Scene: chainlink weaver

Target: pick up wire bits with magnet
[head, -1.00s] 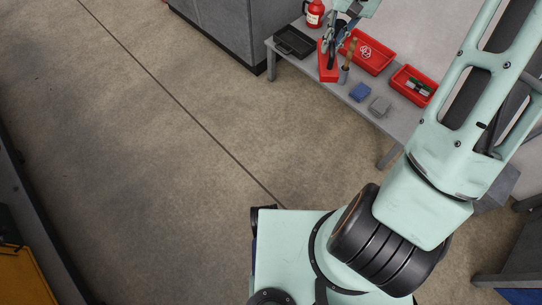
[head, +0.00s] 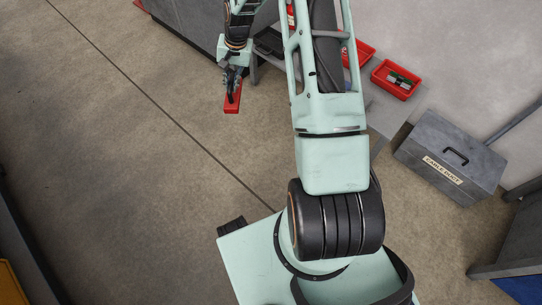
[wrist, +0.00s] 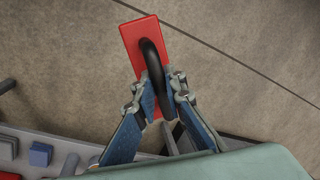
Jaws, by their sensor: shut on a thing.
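The magnet is a red rectangular block (head: 232,104) with a black loop handle (wrist: 152,62). It hangs over the concrete floor, off the bench's left end in the head view. My gripper (head: 233,77) is shut on the black handle. In the wrist view, the blue-padded fingers of my gripper (wrist: 160,95) close on both sides of the handle, and the red plate (wrist: 130,36) shows beyond it. The magnet's underside is hidden. I cannot make out any wire bits on the floor.
The grey bench (head: 385,118) is partly hidden by my arm. A red bin (head: 397,90) with green items stands on it. A blue block (wrist: 40,155) and a grey block (wrist: 70,164) lie on it. Floor at left is clear.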

